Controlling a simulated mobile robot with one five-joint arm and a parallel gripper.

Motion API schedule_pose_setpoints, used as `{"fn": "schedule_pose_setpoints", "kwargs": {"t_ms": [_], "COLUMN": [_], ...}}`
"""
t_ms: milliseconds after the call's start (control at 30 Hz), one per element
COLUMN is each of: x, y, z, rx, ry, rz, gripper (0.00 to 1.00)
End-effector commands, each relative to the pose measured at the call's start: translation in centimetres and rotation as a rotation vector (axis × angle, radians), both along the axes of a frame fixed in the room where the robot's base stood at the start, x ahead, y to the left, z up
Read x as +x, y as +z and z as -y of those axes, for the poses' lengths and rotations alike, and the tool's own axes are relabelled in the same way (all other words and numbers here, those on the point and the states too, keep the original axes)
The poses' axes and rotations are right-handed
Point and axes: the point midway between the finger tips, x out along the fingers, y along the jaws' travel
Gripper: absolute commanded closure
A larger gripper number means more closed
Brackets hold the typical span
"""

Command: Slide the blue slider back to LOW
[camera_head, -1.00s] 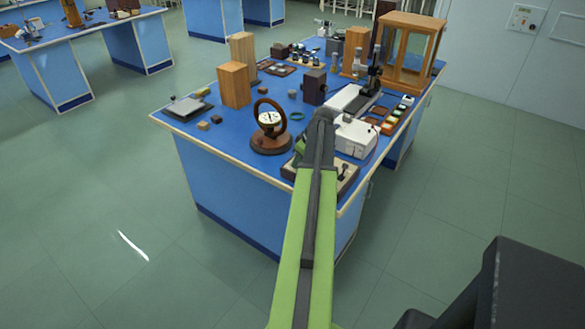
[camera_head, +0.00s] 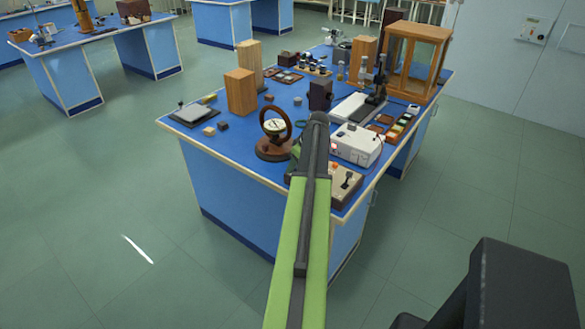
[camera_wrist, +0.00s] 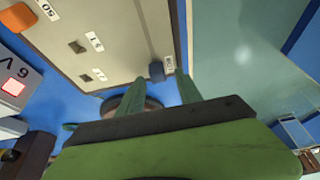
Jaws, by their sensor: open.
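The blue slider (camera_wrist: 157,71) is a small rounded knob on a beige control panel (camera_wrist: 120,50) in the wrist view. It sits near the panel's edge, beside a small white label (camera_wrist: 169,63) too small to read. My gripper (camera_wrist: 160,82) is open, its two green fingers apart. In the picture the slider lies between the fingertips; I cannot tell whether either finger touches it. In the head view the control box (camera_head: 344,190) stands at the bench's near corner, partly behind my arm. The slider and my fingertips are hidden there.
The panel also carries an orange knob (camera_wrist: 17,17) and dark switches. A white instrument box (camera_head: 357,146) stands just behind the control box. Wooden blocks (camera_head: 240,92) are farther back.

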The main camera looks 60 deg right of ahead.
Motion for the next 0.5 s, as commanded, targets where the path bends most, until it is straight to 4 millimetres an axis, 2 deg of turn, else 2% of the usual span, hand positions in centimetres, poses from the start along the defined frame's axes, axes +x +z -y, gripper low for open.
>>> {"fn": "schedule_pose_setpoints", "kwargs": {"t_ms": [167,500], "x": [-0.7,-3.3], "y": [2.1,9.5], "z": [-0.1,-0.6], "rx": [0.000,0.001], "ry": [-0.002,-0.002], "rz": [0.000,0.001], "gripper": [0.58,0.58]}}
